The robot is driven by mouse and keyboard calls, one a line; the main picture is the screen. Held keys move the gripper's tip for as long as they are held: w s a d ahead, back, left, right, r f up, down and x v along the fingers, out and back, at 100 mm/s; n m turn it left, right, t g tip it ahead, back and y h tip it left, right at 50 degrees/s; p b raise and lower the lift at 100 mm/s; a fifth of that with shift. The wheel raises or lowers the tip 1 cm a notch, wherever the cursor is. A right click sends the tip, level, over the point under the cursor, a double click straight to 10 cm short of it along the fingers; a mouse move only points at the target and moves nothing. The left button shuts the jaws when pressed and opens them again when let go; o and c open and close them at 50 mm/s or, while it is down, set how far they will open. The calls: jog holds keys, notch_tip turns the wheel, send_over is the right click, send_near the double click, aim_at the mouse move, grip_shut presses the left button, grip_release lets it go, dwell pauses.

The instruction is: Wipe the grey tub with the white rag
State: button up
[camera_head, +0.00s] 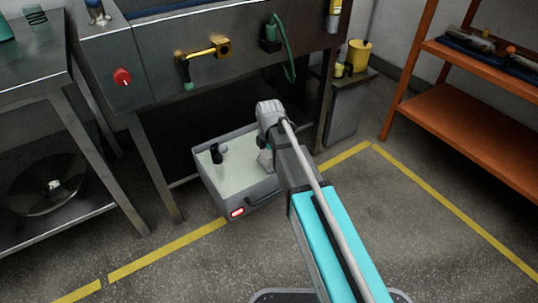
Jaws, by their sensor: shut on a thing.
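The grey tub (207,178) sits on the floor below the front of the metal sink unit. It has a pale inside, a handle on its near side and a small red and white label at its near corner. A small dark object stands inside it at the left. My arm reaches over the tub's right side, and my gripper (265,160) is at its end, over the tub's right part. A whitish patch at the gripper's tip may be the white rag, which I cannot make out clearly. The fingers are mostly hidden by the wrist.
A metal sink unit (150,62) with a red knob (122,76), a brass fitting (208,50) and a green hose (289,62) stands behind the tub. A metal table (35,65) is at left, an orange shelf (470,103) at right. The floor at right is clear.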

jog(key=shift+s+d, duration=0.8)
jog(key=shift+s, duration=0.35)
jog(key=shift+r, duration=0.15)
notch_tip(320, 180, up, 6)
jog(key=p, duration=0.6)
jog(key=shift+r+p, duration=1.4)
jog(key=shift+p, duration=0.25)
notch_tip(320, 180, up, 4)
jog(key=p, duration=0.3)
jog(key=shift+p, duration=0.4)
